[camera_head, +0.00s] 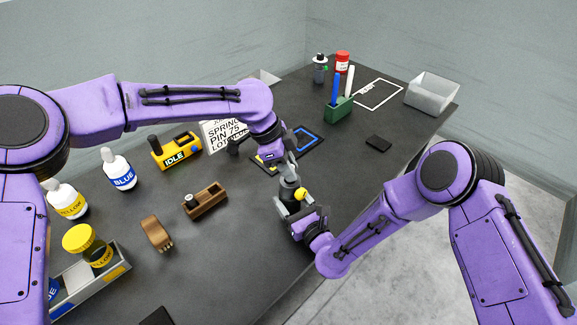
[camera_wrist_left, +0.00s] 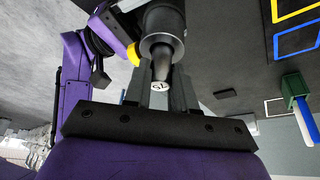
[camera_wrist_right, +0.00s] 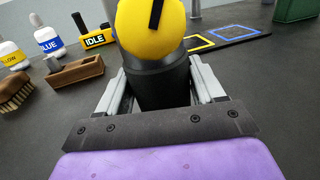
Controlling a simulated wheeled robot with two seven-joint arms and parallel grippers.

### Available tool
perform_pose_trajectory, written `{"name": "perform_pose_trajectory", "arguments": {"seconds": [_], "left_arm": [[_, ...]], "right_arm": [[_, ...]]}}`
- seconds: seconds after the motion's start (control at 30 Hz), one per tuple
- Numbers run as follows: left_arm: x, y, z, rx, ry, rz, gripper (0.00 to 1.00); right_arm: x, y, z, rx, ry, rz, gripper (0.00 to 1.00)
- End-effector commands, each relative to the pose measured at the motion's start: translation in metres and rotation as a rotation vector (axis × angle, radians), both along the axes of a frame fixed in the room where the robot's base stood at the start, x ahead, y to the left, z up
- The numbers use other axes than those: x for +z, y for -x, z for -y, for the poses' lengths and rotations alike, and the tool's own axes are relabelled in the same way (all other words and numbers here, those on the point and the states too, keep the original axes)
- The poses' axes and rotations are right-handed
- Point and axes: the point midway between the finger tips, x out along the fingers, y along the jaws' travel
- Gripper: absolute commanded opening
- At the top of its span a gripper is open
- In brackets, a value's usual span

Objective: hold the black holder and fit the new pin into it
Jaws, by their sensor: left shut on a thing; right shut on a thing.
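The black holder (camera_head: 288,189) with a yellow knob (camera_head: 300,194) is upright over the table, between the fingers of my right gripper (camera_head: 300,215). The right wrist view shows its dark body (camera_wrist_right: 160,85) clamped between both fingers, with the knob towards the camera. My left gripper (camera_head: 290,160) is just above the holder, shut on the new pin (camera_wrist_left: 160,66). The pin is a grey tapered piece with a white end marked 75. Its far end meets the holder's round mouth (camera_wrist_left: 160,42); I cannot tell how deep it sits.
A mat with blue (camera_head: 307,138) and yellow outlines lies behind the grippers. A sign (camera_head: 224,135), the yellow IDLE box (camera_head: 176,150), bottles, a wooden block (camera_head: 206,200) and a brush (camera_head: 156,234) stand left. A green pen cup (camera_head: 339,115) and a white bin (camera_head: 432,92) are at the back.

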Motion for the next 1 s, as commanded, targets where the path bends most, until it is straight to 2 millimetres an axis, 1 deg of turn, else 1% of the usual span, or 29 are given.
{"name": "perform_pose_trajectory", "arguments": {"seconds": [0.13, 0.17, 0.2, 0.23, 0.47, 0.57, 0.67, 0.9, 1.0], "left_arm": [[-0.002, 0.000, 0.000, 0.000, 0.000, 0.000, 0.00], [-0.003, 0.000, 0.000, 0.000, -0.001, 0.000, 0.32], [-0.002, 0.000, 0.000, 0.000, -0.001, 0.000, 0.45], [-0.002, 0.000, 0.000, 0.000, -0.001, -0.001, 0.51], [-0.002, 0.000, 0.000, 0.000, -0.001, -0.001, 0.51], [0.002, 0.000, 0.000, 0.000, 0.000, 0.001, 0.51], [0.017, -0.002, -0.006, 0.002, -0.001, 0.004, 0.51], [0.074, -0.003, -0.031, 0.002, 0.000, 0.003, 0.51], [0.093, -0.003, -0.039, 0.001, -0.001, 0.003, 0.51]], "right_arm": [[0.000, 0.000, 0.000, 0.000, -0.001, 0.001, 0.13], [0.000, 0.000, 0.000, 0.000, -0.001, 0.001, 0.13], [0.000, 0.000, 0.000, 0.000, -0.001, 0.001, 0.13], [0.000, 0.000, 0.000, 0.000, -0.001, 0.001, 0.13], [0.000, 0.000, 0.000, 0.000, -0.001, -0.001, 0.13], [0.000, 0.000, 0.000, 0.000, -0.001, -0.001, 0.13], [0.000, 0.000, 0.000, 0.000, 0.000, 0.000, 0.13], [0.000, 0.000, 0.000, -0.001, 0.000, 0.000, 0.13], [0.000, 0.000, 0.000, 0.000, 0.000, 0.000, 0.13]]}}
